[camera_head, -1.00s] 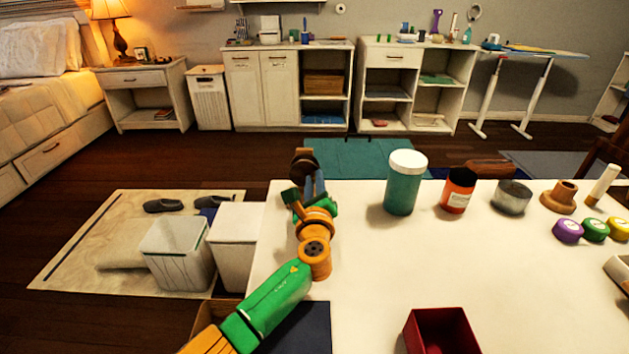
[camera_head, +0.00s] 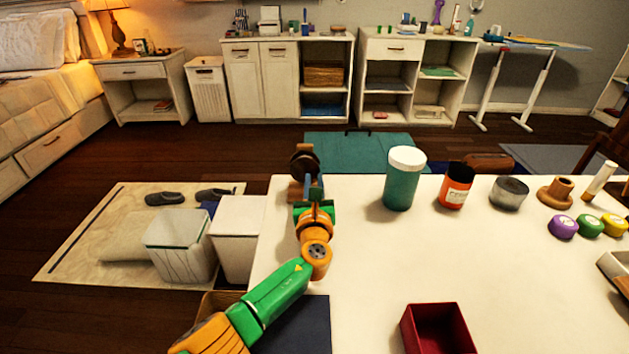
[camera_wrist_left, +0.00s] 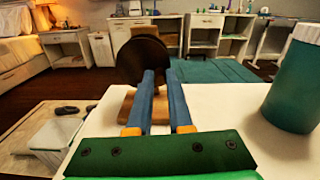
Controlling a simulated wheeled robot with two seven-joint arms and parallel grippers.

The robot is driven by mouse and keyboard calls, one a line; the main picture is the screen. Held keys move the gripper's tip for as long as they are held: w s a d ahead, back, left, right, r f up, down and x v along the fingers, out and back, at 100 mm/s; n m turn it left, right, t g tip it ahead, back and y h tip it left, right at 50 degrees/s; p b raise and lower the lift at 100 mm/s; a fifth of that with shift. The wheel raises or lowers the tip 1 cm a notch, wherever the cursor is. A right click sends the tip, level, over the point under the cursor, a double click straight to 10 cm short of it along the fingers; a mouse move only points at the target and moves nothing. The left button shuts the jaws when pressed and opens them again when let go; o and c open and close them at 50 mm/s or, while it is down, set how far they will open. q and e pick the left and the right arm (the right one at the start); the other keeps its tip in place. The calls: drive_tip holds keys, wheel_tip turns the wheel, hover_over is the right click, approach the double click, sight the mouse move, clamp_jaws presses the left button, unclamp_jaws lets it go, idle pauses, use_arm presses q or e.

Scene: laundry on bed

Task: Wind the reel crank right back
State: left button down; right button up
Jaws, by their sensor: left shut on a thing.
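The reel (camera_head: 304,160) stands near the far left corner of the white table, a dark round disc on a wooden base. In the left wrist view the disc (camera_wrist_left: 143,62) is upright, with the wooden base (camera_wrist_left: 128,106) below it. My left gripper (camera_head: 314,186) is at the reel's near side. In the left wrist view its two blue fingers (camera_wrist_left: 160,82) reach the disc and are close together, shut on the crank. The crank itself is hidden behind the fingers and cannot be made out. My right gripper is not in view.
A teal jar (camera_head: 404,180) with a white lid stands right of the reel. An orange jar (camera_head: 456,186), a grey tin (camera_head: 509,193) and a wooden spool (camera_head: 556,191) stand farther right. A red box (camera_head: 438,330) is at the near edge. The table's middle (camera_head: 375,260) is clear.

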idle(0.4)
use_arm(q)
drive_tip(key=c, duration=0.8)
unclamp_jaws()
drive_tip(key=shift+c, duration=0.2)
drive_tip(key=shift+s+r, duration=0.1)
drive_tip(key=s+p, duration=0.2)
drive_tip(key=p, duration=0.1)
drive_tip(key=shift+r, duration=0.25)
drive_tip(key=s+p, duration=0.2)
drive_tip(key=s, duration=0.2)
drive_tip(key=shift+s+f, duration=0.1)
drive_tip(key=shift+f, duration=0.1)
drive_tip(key=shift+s+f, duration=0.15)
drive_tip(key=shift+s, duration=0.25)
